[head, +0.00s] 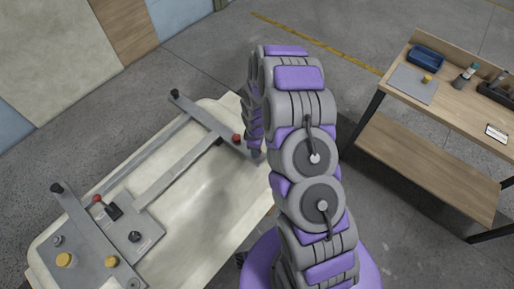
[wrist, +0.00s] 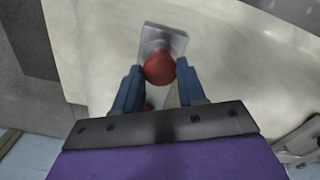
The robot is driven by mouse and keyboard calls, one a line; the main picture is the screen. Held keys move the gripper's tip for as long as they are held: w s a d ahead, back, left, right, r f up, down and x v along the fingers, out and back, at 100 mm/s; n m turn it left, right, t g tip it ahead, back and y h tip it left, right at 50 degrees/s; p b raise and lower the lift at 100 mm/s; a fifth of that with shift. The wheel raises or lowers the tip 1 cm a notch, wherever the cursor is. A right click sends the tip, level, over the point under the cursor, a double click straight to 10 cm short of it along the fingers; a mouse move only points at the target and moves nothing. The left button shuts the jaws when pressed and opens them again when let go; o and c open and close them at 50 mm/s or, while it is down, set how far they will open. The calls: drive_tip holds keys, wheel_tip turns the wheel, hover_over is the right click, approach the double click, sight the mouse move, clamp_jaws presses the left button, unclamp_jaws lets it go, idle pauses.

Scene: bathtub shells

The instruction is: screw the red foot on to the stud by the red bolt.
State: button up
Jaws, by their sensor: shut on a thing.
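The red foot (wrist: 160,68) is a round red knob between the blue fingertips of my gripper (wrist: 158,82) in the wrist view. My gripper is shut on it, over the end of a grey metal bar (wrist: 172,40). The stud is hidden under the foot, so I cannot tell how far they are engaged. A smaller red piece, seemingly the red bolt (wrist: 149,105), shows on the bar below the foot, partly hidden. In the head view a red bolt (head: 237,139) sits near the bar's right end. My gripper (head: 256,154) is beside it, mostly hidden by my arm.
The pale tub shell (head: 205,215) carries the grey frame, with black feet (head: 175,93) at other ends and another red piece (head: 97,199). A wooden workbench (head: 440,125) stands right, with open floor between.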

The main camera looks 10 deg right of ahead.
drive_tip(key=shift+w+r, duration=0.15)
drive_tip(key=shift+w, duration=0.15)
drive_tip(key=o, duration=1.2)
drive_tip(key=shift+a, duration=0.15)
drive_tip(key=shift+s, duration=0.15)
drive_tip(key=shift+c, duration=0.7)
drive_tip(key=n+p, duration=0.1)
drive_tip(key=n, duration=0.4)
drive_tip(key=shift+n, duration=0.4)
drive_tip(key=n, duration=0.7)
